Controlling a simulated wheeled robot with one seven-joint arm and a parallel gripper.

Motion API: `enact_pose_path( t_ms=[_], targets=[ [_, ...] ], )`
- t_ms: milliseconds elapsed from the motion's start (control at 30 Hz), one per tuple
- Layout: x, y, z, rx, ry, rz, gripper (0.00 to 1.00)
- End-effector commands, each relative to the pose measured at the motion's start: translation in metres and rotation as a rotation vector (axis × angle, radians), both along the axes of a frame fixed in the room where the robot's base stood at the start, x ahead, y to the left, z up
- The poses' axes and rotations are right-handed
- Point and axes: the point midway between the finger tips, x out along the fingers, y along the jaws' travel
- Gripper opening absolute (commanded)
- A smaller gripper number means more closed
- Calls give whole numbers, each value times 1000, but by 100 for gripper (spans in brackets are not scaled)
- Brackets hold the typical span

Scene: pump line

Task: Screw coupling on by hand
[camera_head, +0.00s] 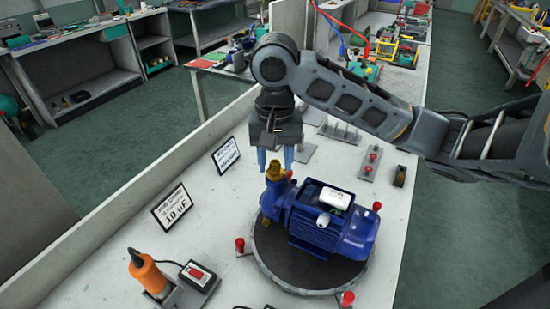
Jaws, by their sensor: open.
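A brass coupling (275,171) stands upright on the left end of a blue pump (318,217). I cannot tell from here how far it is threaded on. The pump lies on a dark round turntable (272,250) on the bench. My gripper (275,160) points down from above at the coupling, its blue fingertips just above or around the coupling's top. The fingers are apart, and I see no clear contact with the brass.
Red knobs surround the turntable. An orange-handled tool (146,272) and a box with a red switch (196,274) stand front left. Two sign cards (173,207) stand along the bench's left side. A grey rack (340,133) and small red-knobbed fixture stand behind.

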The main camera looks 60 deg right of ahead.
Motion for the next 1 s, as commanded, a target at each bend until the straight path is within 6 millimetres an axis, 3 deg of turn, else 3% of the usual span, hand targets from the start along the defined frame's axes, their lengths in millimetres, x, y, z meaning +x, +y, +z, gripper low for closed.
enact_pose_path(
  t_ms=[367,1000],
  targets=[
    [0,0,0,0,0,290,45],
    [0,0,2,0,0,295,45]
  ],
)
